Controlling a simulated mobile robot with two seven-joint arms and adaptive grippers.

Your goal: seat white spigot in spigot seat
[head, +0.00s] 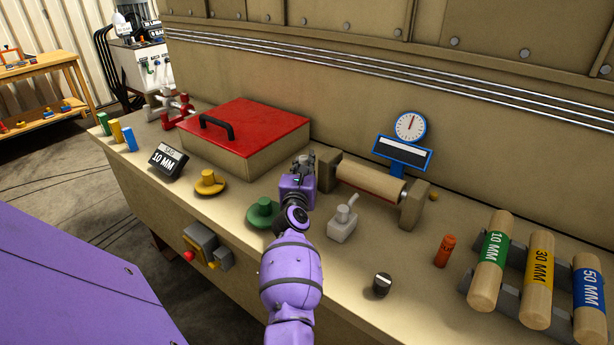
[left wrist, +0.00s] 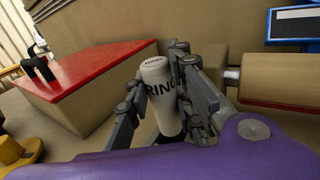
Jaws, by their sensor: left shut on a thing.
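My left gripper (head: 303,164) is over the middle of the bench, just left of the wooden roller. In the left wrist view, my left gripper (left wrist: 158,84) is shut on the white spigot (left wrist: 158,88), a white cylinder with black lettering. The spigot stands nearly upright between the fingers. Its lower end is partly hidden, and I cannot tell whether it touches the bench. In the head view my gripper and arm hide the spigot. I cannot pick out the spigot seat for sure in either view. My right gripper is not in view.
A red-lidded box (head: 262,128) stands left of my gripper. Close by are a green flanged piece (head: 263,213), a yellow one (head: 209,184), a white pump bottle (head: 342,222) and the roller (head: 368,183). Labelled wooden rolls (head: 538,282) lie at right. Bare bench shows at front right.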

